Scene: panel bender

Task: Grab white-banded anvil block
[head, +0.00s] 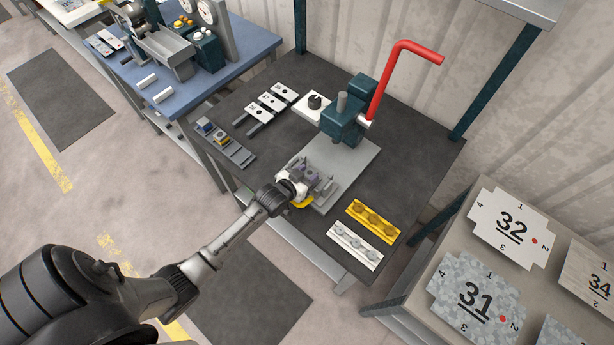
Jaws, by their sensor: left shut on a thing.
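My left gripper (311,180) is over the front of the bender's base plate (350,165) and is shut on a small grey block, which looks like an anvil block. My gripper and wrist hide most of it, and I cannot make out a white band. The front end of the rack looks empty. My right gripper is not in view.
The bender (343,122) with its raised red handle (383,80) stands behind my gripper. Several white-topped tools (272,102) lie at the back left. A yellow holder (373,222) and a white holder (355,246) lie at the right front of the dark table (420,150).

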